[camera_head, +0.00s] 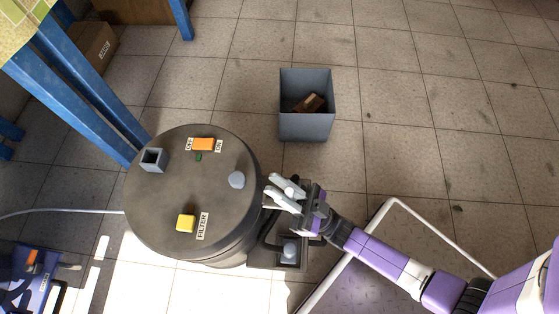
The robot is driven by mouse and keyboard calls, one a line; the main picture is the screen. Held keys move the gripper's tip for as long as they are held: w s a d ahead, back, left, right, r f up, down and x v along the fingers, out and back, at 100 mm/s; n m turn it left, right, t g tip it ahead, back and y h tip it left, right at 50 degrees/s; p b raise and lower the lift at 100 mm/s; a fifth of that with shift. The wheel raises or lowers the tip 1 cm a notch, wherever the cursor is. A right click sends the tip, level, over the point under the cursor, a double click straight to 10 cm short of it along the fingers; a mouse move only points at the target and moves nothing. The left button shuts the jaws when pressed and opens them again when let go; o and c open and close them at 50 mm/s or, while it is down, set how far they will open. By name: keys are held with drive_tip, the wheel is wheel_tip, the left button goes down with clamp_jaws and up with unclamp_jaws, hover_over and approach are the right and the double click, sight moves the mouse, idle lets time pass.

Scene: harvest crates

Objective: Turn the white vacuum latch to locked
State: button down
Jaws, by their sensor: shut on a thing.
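The vacuum (165,225) is a dark grey drum at left of centre, seen from above. My gripper (281,193) reaches in from the right and is at the drum's right edge. Its two pale fingers are closed around a small white piece (289,191), which looks like the white latch. The fingers cover most of it, and their similar colour makes its outline and turn angle hard to tell.
On the lid are an orange OFF/ON switch (204,144), a yellow FILTER button (186,223), a grey square port (153,160) and a grey knob (236,180). A grey bin (306,127) stands behind. Blue table legs (75,80) rise at left. Open tiled floor lies at upper right.

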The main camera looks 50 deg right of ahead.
drive_tip(key=shift+s+a+f+n+g+y, duration=0.15)
drive_tip(key=shift+a+n+g+y, duration=0.1)
drive_tip(key=shift+n+y, duration=0.4)
drive_tip(key=shift+s+a+r+n+g+y, duration=0.1)
drive_tip(key=shift+n+g+y, duration=0.15)
drive_tip(key=shift+n+y, duration=0.4)
drive_tip(key=c, duration=1.3)
unclamp_jaws()
drive_tip(key=shift+c, duration=0.2)
